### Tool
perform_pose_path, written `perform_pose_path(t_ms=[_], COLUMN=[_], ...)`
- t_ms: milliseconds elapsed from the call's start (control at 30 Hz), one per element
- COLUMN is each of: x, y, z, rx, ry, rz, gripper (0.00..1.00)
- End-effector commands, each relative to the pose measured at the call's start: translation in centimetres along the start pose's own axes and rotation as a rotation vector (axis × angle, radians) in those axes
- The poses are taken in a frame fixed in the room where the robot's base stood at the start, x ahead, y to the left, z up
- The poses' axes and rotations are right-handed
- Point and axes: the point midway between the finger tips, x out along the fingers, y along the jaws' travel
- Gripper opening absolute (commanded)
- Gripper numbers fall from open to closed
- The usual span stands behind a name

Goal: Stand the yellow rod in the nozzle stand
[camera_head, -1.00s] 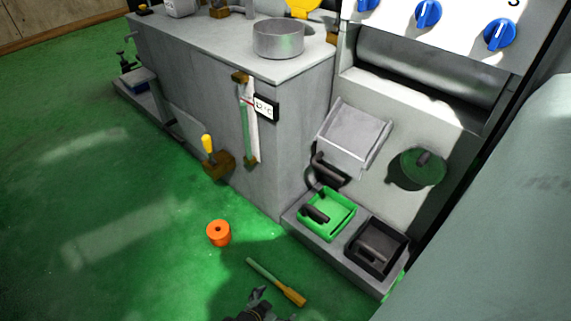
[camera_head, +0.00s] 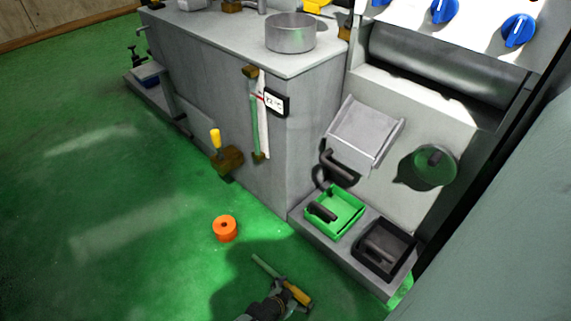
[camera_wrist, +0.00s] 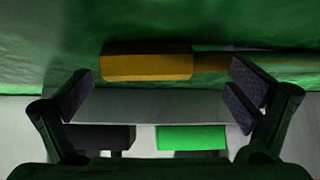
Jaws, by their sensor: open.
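The yellow rod (camera_head: 298,294) lies on the green floor at the bottom middle of the head view. It has a thick yellow end and a thin pale shaft (camera_head: 266,266). In the wrist view the yellow end (camera_wrist: 147,66) lies crosswise beyond my fingertips, with the shaft running right. My gripper (camera_wrist: 163,92) is open and empty; its fingers stand apart. In the head view my gripper (camera_head: 280,297) is over the rod and partly hides it. An orange cylinder with a top hole (camera_head: 225,230) stands upright on the floor, up-left of the rod; it may be the nozzle stand.
The grey machine base (camera_head: 292,219) borders the floor behind. A green tray (camera_head: 345,222) and a black tray (camera_head: 382,268) sit on its low ledge at right. A yellow-handled lever (camera_head: 215,140) sticks out of the machine's side. The floor at left is clear.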

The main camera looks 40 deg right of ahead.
Motion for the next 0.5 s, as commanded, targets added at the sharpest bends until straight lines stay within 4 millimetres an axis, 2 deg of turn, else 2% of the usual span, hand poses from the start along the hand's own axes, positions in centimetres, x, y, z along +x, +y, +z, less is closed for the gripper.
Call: perform_pose_path(t_ms=[67,500], x=[-0.04,-0.05], y=[-0.01,0.02], z=[-0.02,0.01], rx=[0.0,0.0], ry=[0.0,-0.001], rz=[0.0,0.0], gripper=[1.0,0.71])
